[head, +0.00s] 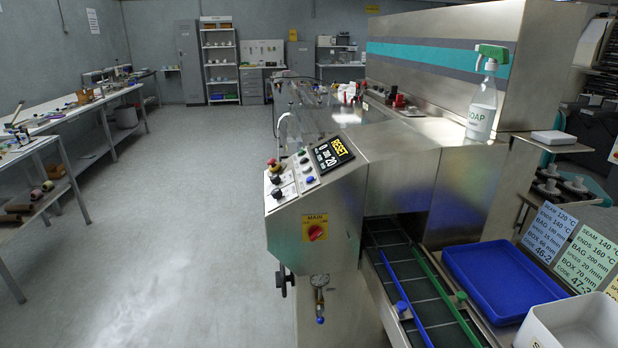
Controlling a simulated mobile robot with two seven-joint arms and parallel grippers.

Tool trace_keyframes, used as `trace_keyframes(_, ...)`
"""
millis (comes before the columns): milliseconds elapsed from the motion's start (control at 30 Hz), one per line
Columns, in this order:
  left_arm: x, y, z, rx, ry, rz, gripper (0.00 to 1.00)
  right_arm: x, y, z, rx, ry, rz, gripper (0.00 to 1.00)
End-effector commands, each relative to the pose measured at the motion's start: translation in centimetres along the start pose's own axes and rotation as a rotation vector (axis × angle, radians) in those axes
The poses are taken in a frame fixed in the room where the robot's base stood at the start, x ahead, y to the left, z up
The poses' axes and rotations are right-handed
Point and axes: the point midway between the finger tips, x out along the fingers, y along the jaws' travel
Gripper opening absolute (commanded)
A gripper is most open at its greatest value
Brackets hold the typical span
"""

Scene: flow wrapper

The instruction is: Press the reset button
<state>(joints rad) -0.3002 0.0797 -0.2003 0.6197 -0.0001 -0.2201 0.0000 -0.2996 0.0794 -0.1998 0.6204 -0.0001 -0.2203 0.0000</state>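The control panel (290,183) is the sloped front of the flow wrapper, near the middle of the head view. The panel has a red emergency-stop knob (273,165), several black knobs, and a small blue button (310,180) at the lower right. Labels beside the buttons are too small to read, so I cannot tell which is the reset button. Neither of my grippers is in view.
Below the panel is a red main switch (316,232) on a yellow plate. An infeed conveyor (408,270), a blue tray (500,282) and a white bin (575,325) lie to the right. A soap spray bottle (482,108) stands on the machine. The floor (180,240) on the left is clear.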

Motion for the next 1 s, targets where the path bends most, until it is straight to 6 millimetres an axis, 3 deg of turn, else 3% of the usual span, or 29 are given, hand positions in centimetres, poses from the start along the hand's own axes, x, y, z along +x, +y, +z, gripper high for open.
trace_keyframes(67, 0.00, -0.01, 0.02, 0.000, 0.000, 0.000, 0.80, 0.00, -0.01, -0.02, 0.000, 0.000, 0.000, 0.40)
trace_keyframes(400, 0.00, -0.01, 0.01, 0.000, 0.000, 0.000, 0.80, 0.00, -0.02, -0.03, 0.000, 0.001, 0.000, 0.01)
trace_keyframes(1000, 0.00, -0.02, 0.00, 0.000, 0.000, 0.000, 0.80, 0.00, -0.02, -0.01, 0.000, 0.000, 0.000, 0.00)
